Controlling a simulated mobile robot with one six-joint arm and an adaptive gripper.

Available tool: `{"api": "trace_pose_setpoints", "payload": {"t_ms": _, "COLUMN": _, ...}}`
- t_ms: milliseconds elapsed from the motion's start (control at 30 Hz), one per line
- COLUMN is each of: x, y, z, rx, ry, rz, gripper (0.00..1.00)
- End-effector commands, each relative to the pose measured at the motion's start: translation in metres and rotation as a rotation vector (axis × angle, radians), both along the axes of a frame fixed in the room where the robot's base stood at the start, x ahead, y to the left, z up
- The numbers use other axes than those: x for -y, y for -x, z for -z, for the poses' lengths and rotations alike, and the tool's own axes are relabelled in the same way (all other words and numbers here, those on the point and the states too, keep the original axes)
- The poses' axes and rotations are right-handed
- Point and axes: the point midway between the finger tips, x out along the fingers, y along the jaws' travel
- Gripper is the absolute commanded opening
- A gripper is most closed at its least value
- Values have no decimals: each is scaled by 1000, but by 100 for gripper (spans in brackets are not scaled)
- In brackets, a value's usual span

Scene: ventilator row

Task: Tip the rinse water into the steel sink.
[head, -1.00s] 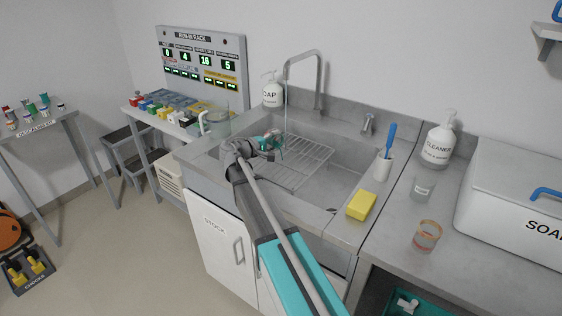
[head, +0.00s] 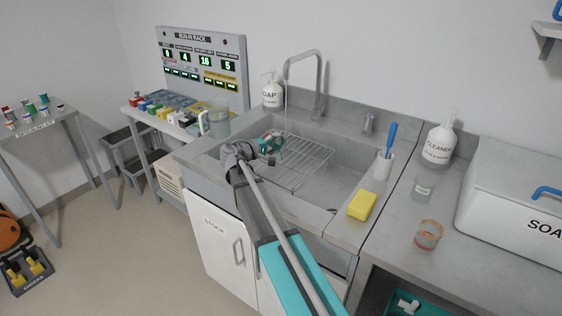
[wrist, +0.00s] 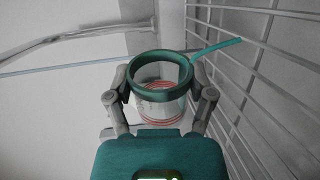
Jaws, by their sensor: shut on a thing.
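My gripper (wrist: 160,103) is shut on a clear cup with a teal rim (wrist: 160,62), with a finger on each side. Red bands and a pale label show on the cup's wall. In the head view the cup (head: 270,142) is small and partly hidden by my gripper (head: 258,155), over the left part of the steel sink (head: 335,180). I cannot make out water in the cup. A thin teal stick (wrist: 216,47) shows beside the rim in the wrist view.
A wire rack (head: 305,160) lies across the sink near the cup. A tall faucet (head: 318,70) and a soap bottle (head: 271,92) stand behind. A yellow sponge (head: 361,205) and brush holder (head: 383,166) sit on the right edge. A banded glass (head: 428,236) stands farther right.

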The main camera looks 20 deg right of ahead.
Motion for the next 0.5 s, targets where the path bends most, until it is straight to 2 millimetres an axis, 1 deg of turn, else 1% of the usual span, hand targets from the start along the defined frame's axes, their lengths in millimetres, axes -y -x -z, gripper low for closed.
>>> {"api": "trace_pose_setpoints", "payload": {"t_ms": 500, "x": 0, "y": 1, "z": -1, "rx": 46, "ry": -16, "rz": -1, "gripper": 22}}
